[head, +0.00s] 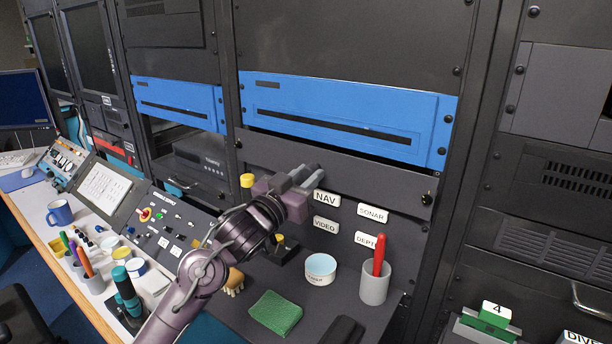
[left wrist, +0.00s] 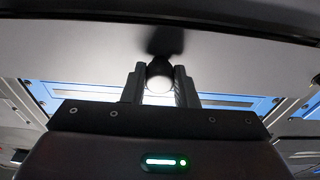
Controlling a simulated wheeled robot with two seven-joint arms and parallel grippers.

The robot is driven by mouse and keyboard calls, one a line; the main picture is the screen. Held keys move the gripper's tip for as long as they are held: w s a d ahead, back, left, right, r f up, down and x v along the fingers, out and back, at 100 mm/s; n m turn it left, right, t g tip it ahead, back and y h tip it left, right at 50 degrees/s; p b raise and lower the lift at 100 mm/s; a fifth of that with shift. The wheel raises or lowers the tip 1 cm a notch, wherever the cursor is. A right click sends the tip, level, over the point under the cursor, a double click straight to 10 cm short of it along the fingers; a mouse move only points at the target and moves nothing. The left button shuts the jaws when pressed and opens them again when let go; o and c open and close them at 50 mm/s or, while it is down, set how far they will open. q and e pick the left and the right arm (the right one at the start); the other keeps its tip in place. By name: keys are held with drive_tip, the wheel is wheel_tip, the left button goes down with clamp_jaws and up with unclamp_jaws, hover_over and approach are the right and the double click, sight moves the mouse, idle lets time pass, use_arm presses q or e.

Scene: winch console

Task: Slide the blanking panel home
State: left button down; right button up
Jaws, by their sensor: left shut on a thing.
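The blanking panel (head: 375,180) is a long dark grey strip in the rack, just under a blue panel (head: 345,113). A black knob (head: 427,199) is at its right end. In the left wrist view, the fingers (left wrist: 161,85) are shut on a round, pale-ended handle (left wrist: 160,72) with a dark stem. The panel shows there as a broad grey face (left wrist: 90,55). The head view hides the grip, and I cannot tell how far the panel stands out. My right gripper is out of view.
Below the panel are white labels such as NAV (head: 326,199), a white tub (head: 320,269), a grey cup with a red marker (head: 375,285) and a green cloth (head: 275,312). A sloped control console (head: 165,225) and a blue mug (head: 59,212) stand left.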

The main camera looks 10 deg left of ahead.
use_arm(q)
drive_tip(key=shift+p+x, duration=0.3)
drive_tip(key=shift+x, duration=1.05)
idle(0.5)
drive_tip(key=c, duration=1.1)
unclamp_jaws()
drive_tip(key=shift+f, duration=0.1)
drive_tip(key=shift+o, duration=0.9)
drive_tip(key=shift+f, duration=0.2)
drive_tip(key=o, duration=0.9)
drive_tip(key=shift+r, duration=0.1)
drive_tip(key=shift+r+p+v, duration=0.25)
drive_tip(key=shift+v, duration=1.2)
drive_tip(key=shift+r+p+v, duration=0.2)
drive_tip(key=shift+v, duration=1.3)
drive_tip(key=shift+r+p+v, duration=0.25)
drive_tip(key=shift+v, duration=1.2)
drive_tip(key=shift+s, duration=0.15)
